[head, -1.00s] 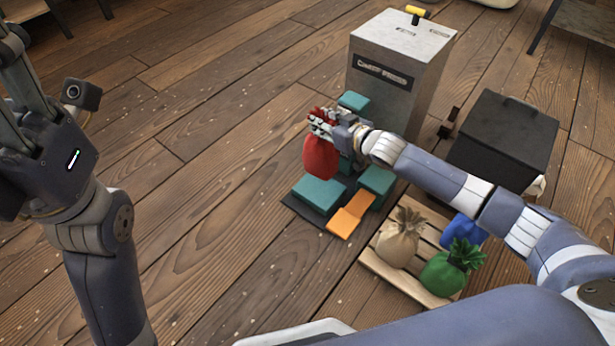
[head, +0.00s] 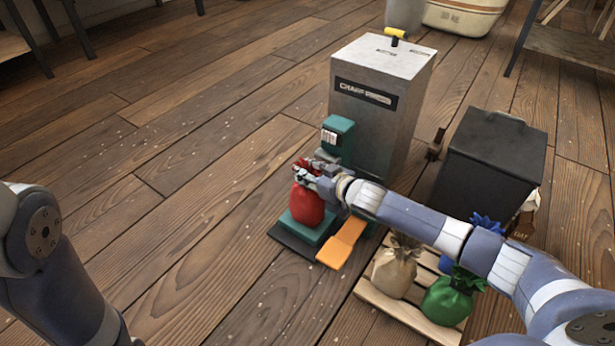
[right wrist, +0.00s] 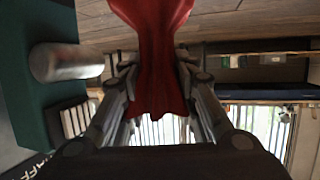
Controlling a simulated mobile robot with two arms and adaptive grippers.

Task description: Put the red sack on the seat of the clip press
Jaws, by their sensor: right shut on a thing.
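The red sack (head: 307,207) hangs upright in my right gripper (head: 308,170), which is shut on its gathered neck. In the right wrist view the red cloth (right wrist: 158,70) is pinched between the fingers. The clip press is teal, with a head (head: 338,138), an orange pedal (head: 342,243) and a low teal seat (head: 291,226). The sack's bottom is over this seat, at or very near its surface; I cannot tell whether it rests there. The gripper hides part of the press behind it. My left gripper is out of view; only part of my left arm shows.
A grey metal box labelled "CHAFF" (head: 384,105) stands behind the press. A dark lidded bin (head: 490,160) stands at the right. A wooden pallet (head: 404,312) in front holds tan, green and blue sacks. The floor to the left is clear.

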